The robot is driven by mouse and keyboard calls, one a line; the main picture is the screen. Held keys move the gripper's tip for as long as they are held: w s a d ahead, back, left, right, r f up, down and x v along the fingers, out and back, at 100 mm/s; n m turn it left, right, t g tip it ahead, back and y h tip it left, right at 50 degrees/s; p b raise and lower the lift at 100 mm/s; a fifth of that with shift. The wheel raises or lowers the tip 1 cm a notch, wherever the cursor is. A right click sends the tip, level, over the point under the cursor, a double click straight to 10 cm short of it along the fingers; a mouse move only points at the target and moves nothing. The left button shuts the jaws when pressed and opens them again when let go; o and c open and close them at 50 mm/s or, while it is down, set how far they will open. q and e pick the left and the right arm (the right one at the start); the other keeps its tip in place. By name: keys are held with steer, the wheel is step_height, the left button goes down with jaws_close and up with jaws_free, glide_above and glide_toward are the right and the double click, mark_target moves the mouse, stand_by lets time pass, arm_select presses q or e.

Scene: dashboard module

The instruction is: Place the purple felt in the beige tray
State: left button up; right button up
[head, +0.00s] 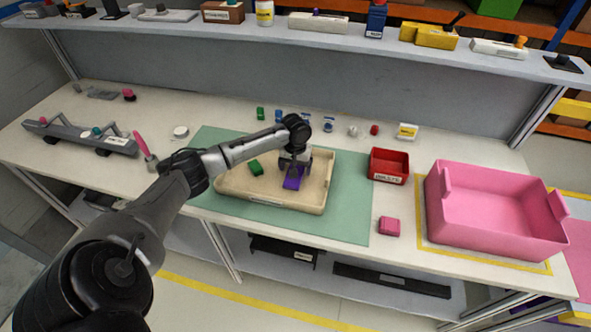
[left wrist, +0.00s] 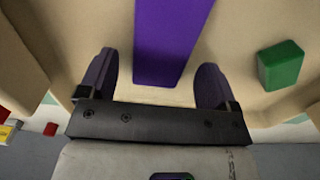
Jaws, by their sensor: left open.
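The purple felt (head: 292,182) is a flat strip lying in the right part of the beige tray (head: 240,196). In the left wrist view the felt (left wrist: 170,38) runs up from between the fingers and out of the top edge, with beige tray floor on both sides of it. My left gripper (head: 296,163) is over the tray at the felt's far end. In the left wrist view the gripper (left wrist: 155,72) is open, one finger on each side of the felt, with gaps between. My right gripper is in neither view.
A green block (head: 256,168) is in the tray, left of the felt. The tray stands on a green mat (head: 345,222). A red bin (head: 389,166), a pink block (head: 389,226) and a large pink tub (head: 490,215) are to the right. Several small items line the back.

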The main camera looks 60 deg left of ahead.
arm_select(q)
step_height(320, 180, up, 11)
steer(key=p, duration=0.1)
steer(key=shift+f+p, duration=0.2)
steer(key=shift+p, duration=0.2)
steer(key=w+d+r+m+t+y, duration=0.3)
steer(key=w+d+m+t+y, duration=0.1)
steer(key=d+m, duration=0.4)
steer(key=s+d+f+m+t+h, duration=0.1)
steer(key=s+d+m+t, duration=0.15)
steer(key=d, duration=0.45)
steer(key=s+d+f+m+t, duration=0.1)
steer(key=s+d+f+m, duration=0.15)
steer(key=d, duration=0.55)
steer(key=s+d+f+g+h, duration=0.1)
steer(key=s+d+f, duration=0.3)
steer(key=s, duration=0.4)
steer(key=s+d+f+n+g+h, duration=0.1)
steer(key=s+d+f, duration=0.2)
steer(key=s, duration=0.6)
steer(key=s+d+f+n+g+h, duration=0.1)
steer(key=s+d+f, duration=0.3)
steer(key=s, duration=0.5)
steer(key=shift+d+f+g, duration=0.3)
steer(key=shift+f+g, duration=0.15)
steer(key=shift+f, duration=0.35)
